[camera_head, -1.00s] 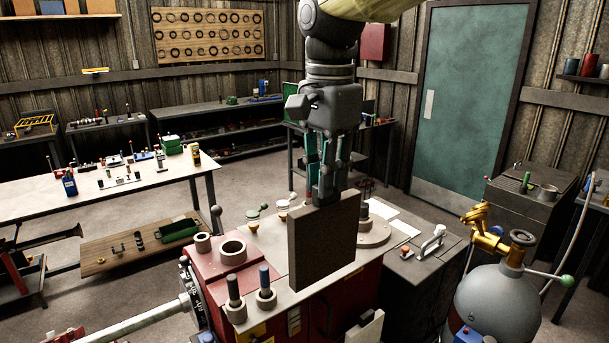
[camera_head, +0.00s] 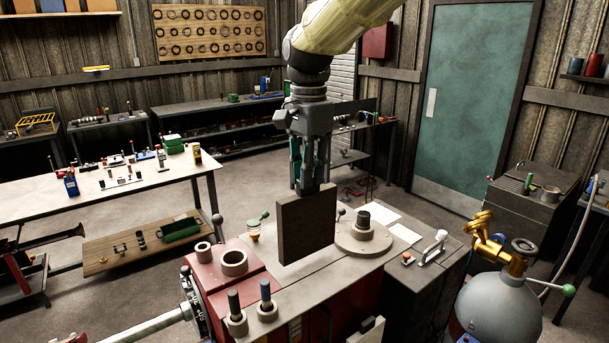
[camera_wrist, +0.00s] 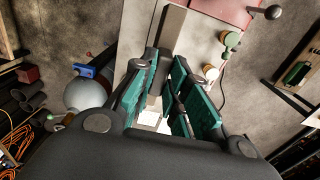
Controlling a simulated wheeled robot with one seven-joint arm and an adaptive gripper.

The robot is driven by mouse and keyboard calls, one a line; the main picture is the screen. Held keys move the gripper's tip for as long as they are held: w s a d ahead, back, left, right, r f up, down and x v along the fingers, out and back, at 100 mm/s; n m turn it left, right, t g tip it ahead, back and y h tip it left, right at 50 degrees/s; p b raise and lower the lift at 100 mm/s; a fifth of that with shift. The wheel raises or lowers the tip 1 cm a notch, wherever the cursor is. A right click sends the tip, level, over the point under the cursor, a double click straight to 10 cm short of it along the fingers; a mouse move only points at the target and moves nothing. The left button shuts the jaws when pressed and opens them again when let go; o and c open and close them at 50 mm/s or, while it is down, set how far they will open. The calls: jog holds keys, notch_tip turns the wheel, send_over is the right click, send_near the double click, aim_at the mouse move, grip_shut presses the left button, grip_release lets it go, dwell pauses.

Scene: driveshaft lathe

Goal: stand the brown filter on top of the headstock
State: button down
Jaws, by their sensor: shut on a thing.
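The brown filter (camera_head: 308,227) is a flat, dark brown rectangular panel. My gripper points down and is shut on the filter's upper edge. In the wrist view the filter (camera_wrist: 173,38) shows edge-on as a long strip beyond the teal finger pads of my gripper (camera_wrist: 168,92). The headstock (camera_head: 325,274), red with a pale flat top, lies below. I cannot tell whether the filter's lower edge touches that top.
The round flange (camera_head: 363,237) with a dark knob is close behind on the right. A grey tank (camera_head: 500,305) with brass fittings stands at right.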

jog(key=shift+w+a+r+p, duration=0.3)
jog(key=shift+a, duration=0.05)
jog(key=f+p, duration=0.1)
jog(key=f, duration=0.1)
jog(key=w+f+p, duration=0.1)
jog(key=f, duration=0.1)
jog(key=shift+s+f, duration=0.1)
jog(key=shift+f, duration=0.05)
jog(key=c, duration=1.4)
grip_release()
notch_tip(320, 180, up, 12)
jog(key=b, duration=0.5)
jog(key=shift+r, duration=0.2)
